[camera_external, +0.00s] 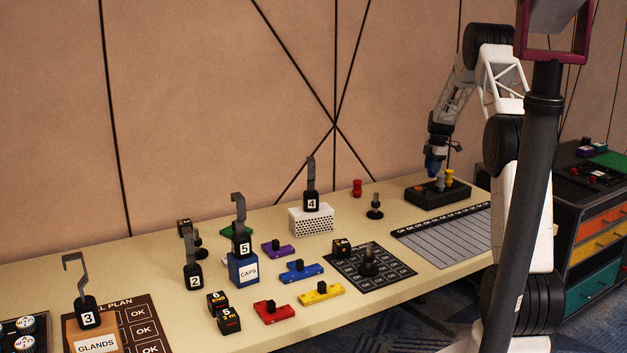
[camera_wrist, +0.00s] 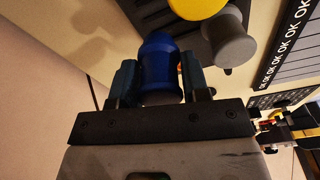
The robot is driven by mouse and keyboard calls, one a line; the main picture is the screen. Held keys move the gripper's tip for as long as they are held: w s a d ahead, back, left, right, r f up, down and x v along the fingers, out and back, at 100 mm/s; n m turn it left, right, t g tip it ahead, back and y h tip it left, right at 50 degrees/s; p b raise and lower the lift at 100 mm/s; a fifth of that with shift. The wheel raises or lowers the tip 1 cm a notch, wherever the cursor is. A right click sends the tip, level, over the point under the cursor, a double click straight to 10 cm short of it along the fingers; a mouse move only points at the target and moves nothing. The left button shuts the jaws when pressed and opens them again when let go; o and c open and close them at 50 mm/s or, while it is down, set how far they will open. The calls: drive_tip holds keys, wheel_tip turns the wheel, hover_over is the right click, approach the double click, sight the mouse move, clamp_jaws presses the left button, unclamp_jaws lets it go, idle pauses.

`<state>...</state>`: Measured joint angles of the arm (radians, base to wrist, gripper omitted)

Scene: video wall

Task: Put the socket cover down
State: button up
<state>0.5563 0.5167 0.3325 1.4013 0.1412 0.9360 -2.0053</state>
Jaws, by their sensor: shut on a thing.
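My gripper (camera_wrist: 160,85) is shut on a blue rounded socket cover (camera_wrist: 158,65), seen between its two fingers in the wrist view. In the external view my gripper (camera_external: 435,168) is at the far right end of the table, over a black socket block (camera_external: 452,193). A yellow cover (camera_external: 449,176) and a grey cover (camera_external: 440,183) stand on that block. In the wrist view the yellow cover (camera_wrist: 196,6) and grey cover (camera_wrist: 230,45) are just beyond the blue one. Whether the blue cover touches the block is hidden.
A red cover-like piece (camera_external: 357,187) stands on the table left of the block. A black knob (camera_external: 375,208) is near it. A striped OK board (camera_external: 440,233) lies in front. Numbered hooks, a white perforated box (camera_external: 311,219) and coloured pieces fill the table's left.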

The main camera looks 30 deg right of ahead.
drive_tip(key=shift+f, duration=1.6)
drive_tip(key=shift+f, duration=0.1)
drive_tip(key=o, duration=0.9)
drive_tip(key=r, duration=0.4)
drive_tip(key=d+r, duration=0.1)
drive_tip(key=r, duration=0.7)
drive_tip(key=shift+s+d, duration=0.2)
drive_tip(key=shift+r, duration=0.1)
